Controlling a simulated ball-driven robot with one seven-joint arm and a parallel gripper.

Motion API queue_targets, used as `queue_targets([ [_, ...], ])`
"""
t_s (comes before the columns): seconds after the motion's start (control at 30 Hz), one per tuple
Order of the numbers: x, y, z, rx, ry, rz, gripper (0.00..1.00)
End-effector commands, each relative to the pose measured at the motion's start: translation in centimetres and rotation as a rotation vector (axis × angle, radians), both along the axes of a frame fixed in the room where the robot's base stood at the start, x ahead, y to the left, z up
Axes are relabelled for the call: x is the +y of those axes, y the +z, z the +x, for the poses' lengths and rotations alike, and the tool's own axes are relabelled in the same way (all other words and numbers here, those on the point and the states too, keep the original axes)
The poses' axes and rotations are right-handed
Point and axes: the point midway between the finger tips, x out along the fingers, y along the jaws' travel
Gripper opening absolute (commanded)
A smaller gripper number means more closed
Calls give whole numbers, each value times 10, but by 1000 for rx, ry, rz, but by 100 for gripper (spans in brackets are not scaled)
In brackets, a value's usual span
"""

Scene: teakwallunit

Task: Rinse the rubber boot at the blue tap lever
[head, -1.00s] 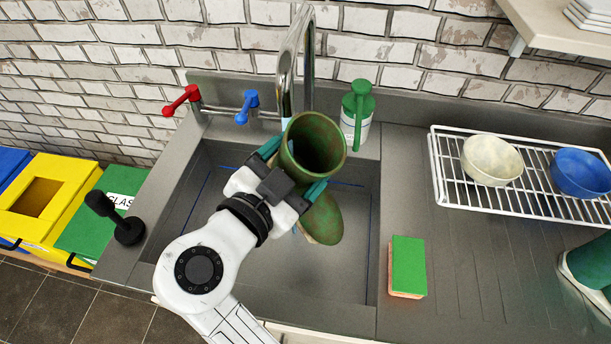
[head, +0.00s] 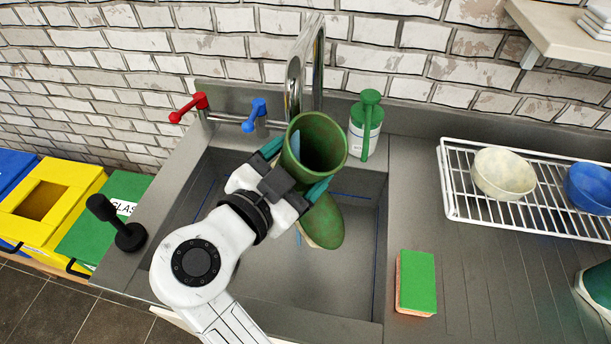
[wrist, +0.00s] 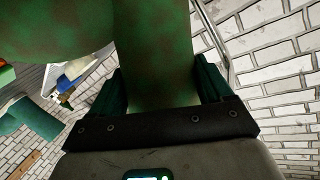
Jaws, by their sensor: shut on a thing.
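The green rubber boot (head: 323,222) has brown dirty patches and is held upright over the sink basin (head: 355,270), its open top facing up. My gripper (head: 294,176) is shut on the boot's shaft. In the wrist view the boot (wrist: 150,50) fills the space between the fingers of my gripper (wrist: 160,90). The blue tap lever (head: 256,110) stands behind the basin, left of the chrome spout (head: 295,75). The spout's end is hidden behind the boot's top. A thin bluish streak shows inside the boot's opening; I cannot tell whether it is water.
A red tap lever (head: 190,106) is left of the blue one. A green-topped bottle (head: 365,125) stands right of the spout. A sponge (head: 416,282) lies right of the basin, near a rack (head: 470,208) with bowls. A black plunger-like thing (head: 128,236) stands at the left rim.

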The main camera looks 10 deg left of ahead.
Motion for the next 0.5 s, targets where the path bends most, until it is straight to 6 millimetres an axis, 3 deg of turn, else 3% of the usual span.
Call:
queue_targets([
  [0.5, -9, 1, 7, -2, 0, 1, 37],
])
